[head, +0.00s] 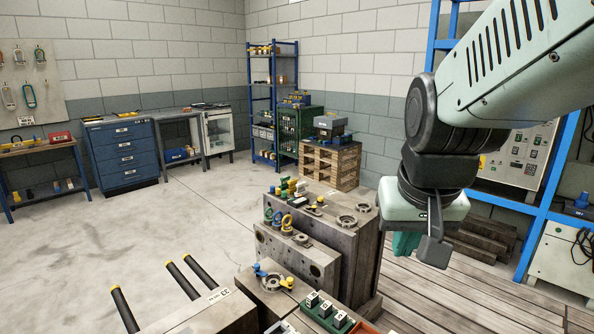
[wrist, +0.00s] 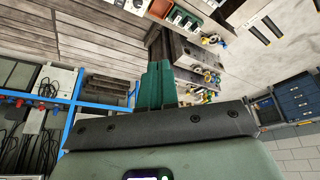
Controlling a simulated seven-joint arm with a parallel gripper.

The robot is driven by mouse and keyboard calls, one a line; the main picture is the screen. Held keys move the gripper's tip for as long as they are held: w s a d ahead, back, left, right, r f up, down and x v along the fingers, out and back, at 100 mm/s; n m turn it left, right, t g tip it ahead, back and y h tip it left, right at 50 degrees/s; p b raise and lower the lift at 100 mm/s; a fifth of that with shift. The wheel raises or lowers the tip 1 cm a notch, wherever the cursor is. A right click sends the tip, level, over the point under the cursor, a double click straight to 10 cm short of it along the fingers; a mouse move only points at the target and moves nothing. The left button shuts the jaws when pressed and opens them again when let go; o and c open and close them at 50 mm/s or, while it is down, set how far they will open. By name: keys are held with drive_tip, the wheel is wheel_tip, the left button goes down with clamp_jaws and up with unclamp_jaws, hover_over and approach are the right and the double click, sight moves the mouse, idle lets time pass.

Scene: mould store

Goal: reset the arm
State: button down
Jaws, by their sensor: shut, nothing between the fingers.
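My gripper (head: 405,244) hangs at the right of the head view, above the wooden plank floor and to the right of the stepped mould blocks. Only a little of its green fingers shows there, below the pale green wrist housing. In the wrist view the green fingers (wrist: 157,84) lie together, shut, with nothing held between them. My gripper touches nothing that I can see.
Grey mould blocks (head: 305,258) carry eye bolts, rings and small parts. A green tray (head: 325,312) sits in front. A blue rack (head: 535,228) with a control panel stands right. A wooden pallet stack (head: 330,166) is behind. The concrete floor (head: 130,240) is largely clear at left.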

drive_tip(key=s+a+r, duration=0.1)
drive_tip(key=s+a, duration=0.1)
drive_tip(key=s, duration=0.4)
drive_tip(key=s+a+r+n+t, duration=0.1)
drive_tip(key=s+a+r, duration=0.1)
drive_tip(key=s, duration=0.3)
drive_tip(key=shift+s+r+y, duration=0.3)
drive_tip(key=shift+s, duration=0.05)
drive_tip(key=shift+a, duration=0.1)
